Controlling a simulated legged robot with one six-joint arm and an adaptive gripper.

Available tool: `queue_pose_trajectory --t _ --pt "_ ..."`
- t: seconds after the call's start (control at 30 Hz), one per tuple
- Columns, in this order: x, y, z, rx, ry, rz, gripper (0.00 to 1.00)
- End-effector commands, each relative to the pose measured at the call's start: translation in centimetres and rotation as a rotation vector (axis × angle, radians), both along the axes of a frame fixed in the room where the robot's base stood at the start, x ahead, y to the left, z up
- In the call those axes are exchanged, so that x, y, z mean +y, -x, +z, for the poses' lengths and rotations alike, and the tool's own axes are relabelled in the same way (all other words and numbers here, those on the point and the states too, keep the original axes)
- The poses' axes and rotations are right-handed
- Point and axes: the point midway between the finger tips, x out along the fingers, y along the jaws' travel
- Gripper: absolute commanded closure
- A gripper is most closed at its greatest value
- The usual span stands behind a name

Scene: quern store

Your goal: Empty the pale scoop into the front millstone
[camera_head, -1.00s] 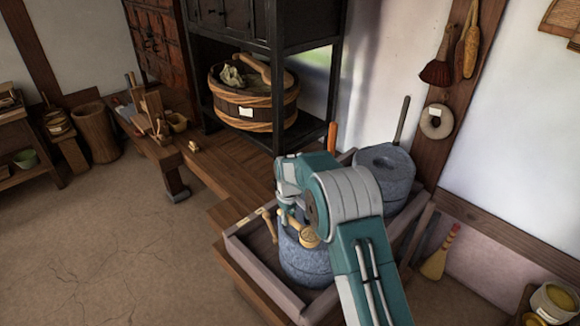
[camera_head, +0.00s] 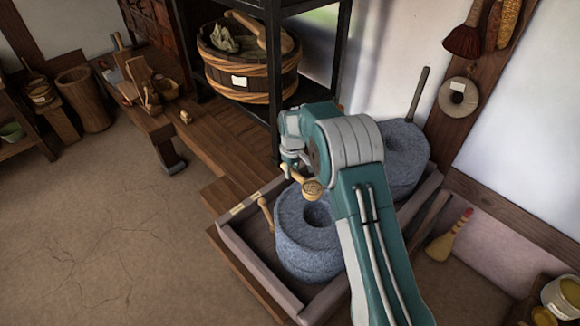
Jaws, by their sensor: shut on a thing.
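The front millstone (camera_head: 305,243) is a round blue-grey stone with a dark hole in its top and a wooden side handle (camera_head: 266,213). It stands in a wooden trough. My gripper (camera_head: 294,170) is shut on the pale scoop (camera_head: 312,189), holding it above the millstone's far side, in the picture just above the hole. The scoop's bowl looks filled with something tan. The fingertips are small and partly hidden by my arm.
A second millstone (camera_head: 402,155) with an upright handle stands behind my arm in the same trough (camera_head: 235,245). A large rope-bound tub (camera_head: 250,82) sits on the shelf behind. A small broom (camera_head: 449,238) leans at the right. The floor at left is clear.

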Motion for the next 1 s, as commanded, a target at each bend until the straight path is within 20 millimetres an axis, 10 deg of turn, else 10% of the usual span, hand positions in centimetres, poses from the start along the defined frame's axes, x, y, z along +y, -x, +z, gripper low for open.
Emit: queue_pose_trajectory --t 1.0 --pt "0.1 0.2 -4.3 -0.052 -0.051 -0.001 1.0"
